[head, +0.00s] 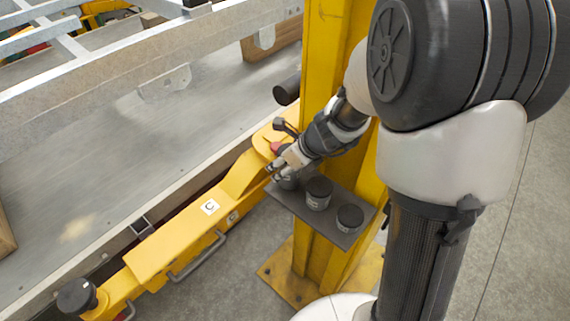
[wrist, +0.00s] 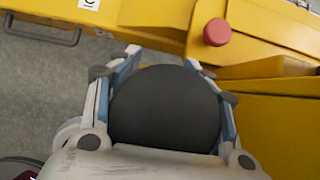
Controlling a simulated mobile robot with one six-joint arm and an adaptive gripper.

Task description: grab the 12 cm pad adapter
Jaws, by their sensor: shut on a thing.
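Three dark round pad adapters stand in a row on a small dark shelf (head: 325,228) fixed to the yellow post. My gripper (head: 281,168) is at the leftmost adapter (head: 289,182), with its fingers around it. In the wrist view my gripper (wrist: 163,60) is shut on this adapter, and its round black top (wrist: 165,108) fills the room between the two fingers. The middle adapter (head: 318,194) and the right adapter (head: 350,218) stand free with pale labels. The label text is too small to read, so I cannot tell which size each one is.
The yellow post (head: 330,50) rises right behind the shelf. A yellow lift arm (head: 180,235) with a round black pad (head: 77,295) lies to the left, beside the grey trailer frame (head: 120,70). A red button (wrist: 217,32) is close to my gripper. Grey floor is open below.

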